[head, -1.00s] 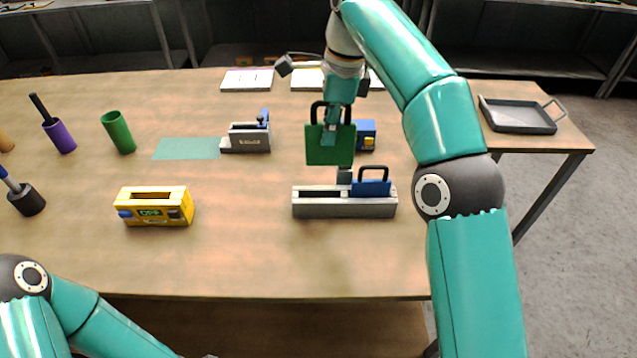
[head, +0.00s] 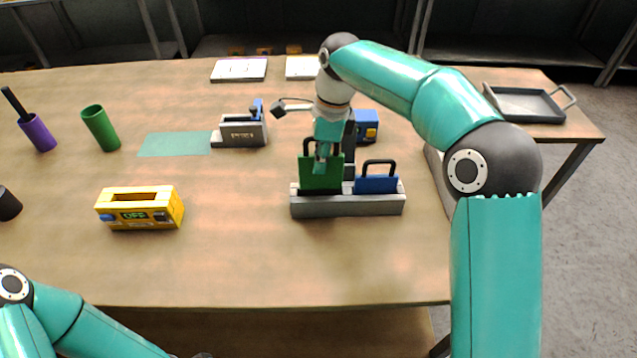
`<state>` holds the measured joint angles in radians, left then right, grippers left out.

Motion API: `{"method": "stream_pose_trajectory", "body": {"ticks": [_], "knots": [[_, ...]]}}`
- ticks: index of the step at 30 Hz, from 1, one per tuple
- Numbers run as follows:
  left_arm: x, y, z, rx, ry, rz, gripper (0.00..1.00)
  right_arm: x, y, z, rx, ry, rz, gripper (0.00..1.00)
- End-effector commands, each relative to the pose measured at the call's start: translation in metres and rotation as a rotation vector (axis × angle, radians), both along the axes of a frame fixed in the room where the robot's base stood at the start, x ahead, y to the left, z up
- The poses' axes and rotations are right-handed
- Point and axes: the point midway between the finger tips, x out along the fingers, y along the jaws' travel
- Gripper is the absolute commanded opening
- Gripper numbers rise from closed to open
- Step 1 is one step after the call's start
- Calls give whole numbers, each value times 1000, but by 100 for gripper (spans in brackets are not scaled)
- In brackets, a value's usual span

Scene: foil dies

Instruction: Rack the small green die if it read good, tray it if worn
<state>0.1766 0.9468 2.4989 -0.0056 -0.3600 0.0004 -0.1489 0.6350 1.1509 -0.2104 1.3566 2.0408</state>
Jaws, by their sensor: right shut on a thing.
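My right gripper (head: 321,158) is shut on the handle of the small green die (head: 312,178), a flat green plate held upright. The die is at the left part of the grey rack (head: 346,206), its lower edge at the rack's top; I cannot tell whether it is seated. A blue die (head: 376,184) with a dark handle stands in the rack's right part. The grey tray (head: 530,118) with a side handle lies at the table's far right. My left arm shows at the lower left, its gripper out of view.
A yellow device (head: 140,212) with green lettering stands at left centre. A grey press-like fixture (head: 240,134) sits beside a teal mat (head: 175,145). A blue box (head: 367,125) stands behind the rack. Green (head: 101,128) and purple (head: 38,133) cups stand left. The front middle is clear.

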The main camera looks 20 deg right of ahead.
Motion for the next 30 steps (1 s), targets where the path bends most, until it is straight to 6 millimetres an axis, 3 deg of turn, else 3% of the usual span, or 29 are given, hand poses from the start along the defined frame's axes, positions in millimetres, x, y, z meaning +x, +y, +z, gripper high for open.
{"method": "stream_pose_trajectory", "body": {"ticks": [8, 15, 28, 29, 30], "knots": [[0, 0, -1, 0, -1, 0, 0, 0, 0, -23, 0, 0, 0, 0], [0, 0, -2, 0, -1, 0, 0, -1, 0, -55, 0, 2, 0, 0], [0, 0, -4, 0, 0, 0, 0, 0, 0, -63, 0, -1, 1, 0], [0, 0, -3, 0, 0, 0, 0, 0, 0, -63, -1, 1, 1, 21], [0, 0, -3, 0, 0, 0, 0, 0, 0, -62, -1, 1, 1, 28]]}}
